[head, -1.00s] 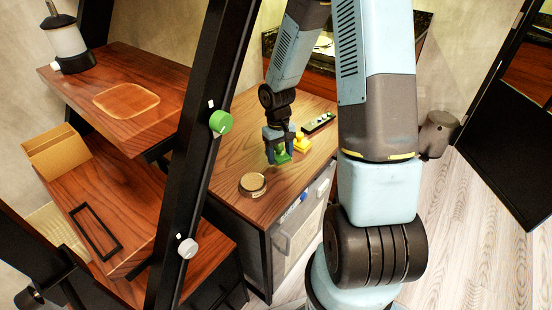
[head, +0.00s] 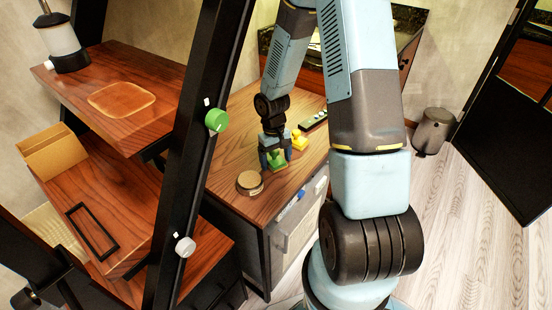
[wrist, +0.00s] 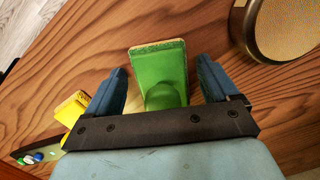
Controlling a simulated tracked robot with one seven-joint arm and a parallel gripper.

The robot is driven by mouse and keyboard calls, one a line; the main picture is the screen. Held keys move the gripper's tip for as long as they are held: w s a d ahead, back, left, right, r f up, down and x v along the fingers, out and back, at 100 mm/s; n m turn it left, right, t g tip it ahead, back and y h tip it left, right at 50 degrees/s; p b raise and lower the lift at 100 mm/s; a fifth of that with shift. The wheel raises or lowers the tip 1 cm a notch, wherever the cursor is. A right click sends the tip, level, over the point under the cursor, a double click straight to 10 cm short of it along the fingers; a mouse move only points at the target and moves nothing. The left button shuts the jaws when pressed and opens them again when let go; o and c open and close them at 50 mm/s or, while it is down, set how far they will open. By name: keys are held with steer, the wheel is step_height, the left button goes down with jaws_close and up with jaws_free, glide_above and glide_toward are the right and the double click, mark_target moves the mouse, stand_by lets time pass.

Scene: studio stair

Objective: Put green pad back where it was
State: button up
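The green pad (head: 277,164) is a block with a rounded grip, on or just above the wooden cabinet top (head: 232,150); contact is unclear. It also shows in the wrist view (wrist: 158,68), with a pale tan underside edge. My gripper (head: 275,156) is over it, pointing down. In the wrist view, the blue fingers of my gripper (wrist: 160,88) stand either side of the pad's rounded grip. A visible gap separates each finger from the pad, so my gripper looks open around it.
A yellow pad (head: 299,143) and a dark tray with small coloured pieces (head: 314,121) lie behind the pad. A round tan-topped tin (head: 250,183) stands near the front. Bare wood lies left of my gripper.

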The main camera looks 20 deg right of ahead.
steer(key=r, duration=0.4)
steer(key=w+r, duration=0.1)
steer(key=r, duration=0.7)
steer(key=shift+w+a, duration=0.1)
steer(key=shift+w, duration=0.1)
stand_by(0.3)
